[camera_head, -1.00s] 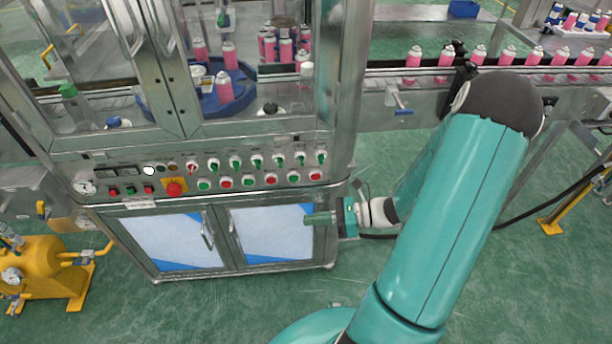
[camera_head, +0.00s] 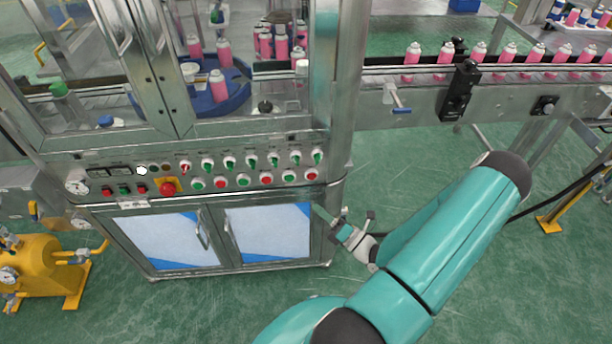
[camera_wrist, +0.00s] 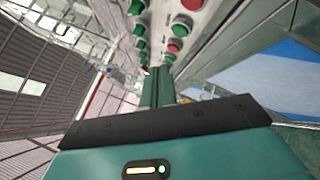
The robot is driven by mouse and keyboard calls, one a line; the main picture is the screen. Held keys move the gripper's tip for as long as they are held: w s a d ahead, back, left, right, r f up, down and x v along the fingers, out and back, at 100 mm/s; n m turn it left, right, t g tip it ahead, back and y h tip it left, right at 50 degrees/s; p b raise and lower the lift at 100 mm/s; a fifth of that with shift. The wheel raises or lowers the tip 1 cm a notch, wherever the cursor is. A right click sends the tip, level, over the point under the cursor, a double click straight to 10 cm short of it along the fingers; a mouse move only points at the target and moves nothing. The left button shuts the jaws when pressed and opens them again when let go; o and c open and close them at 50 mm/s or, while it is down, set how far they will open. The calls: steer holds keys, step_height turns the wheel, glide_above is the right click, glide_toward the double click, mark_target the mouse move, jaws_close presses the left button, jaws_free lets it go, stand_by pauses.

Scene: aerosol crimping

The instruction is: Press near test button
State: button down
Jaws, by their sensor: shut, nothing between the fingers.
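The control panel (camera_head: 130,178) of the machine cabinet carries an upper row of switches and a lower row of green and red push buttons. The rightmost buttons are a green one (camera_head: 289,177) and a red one (camera_head: 311,175). The labels are too small to read, so I cannot tell which is the near test button. My gripper (camera_head: 318,209) is shut and empty, below the panel's right end and apart from the buttons.
A red emergency stop (camera_head: 167,188) sits on a yellow plate at the panel's left. Cabinet doors (camera_head: 268,234) with handles lie below. A conveyor (camera_head: 420,76) with pink cans runs at the right. A yellow pump (camera_head: 42,268) stands lower left. Green floor is clear in front.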

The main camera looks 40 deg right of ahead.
mark_target(307, 177)
steer(key=shift+s, duration=0.1)
steer(key=shift+d+r, duration=0.1)
steer(key=w+d, duration=0.4)
steer(key=w, duration=0.3)
steer(key=shift+d, duration=0.35)
steer(key=shift+w, duration=0.15)
stand_by(1.9)
steer(key=shift+w+d, duration=0.25)
steer(key=shift+w+d, duration=0.2)
steer(key=shift+w, duration=0.15)
stand_by(0.8)
stand_by(0.3)
steer(key=shift+s+a, duration=0.45)
steer(key=shift+s, duration=0.25)
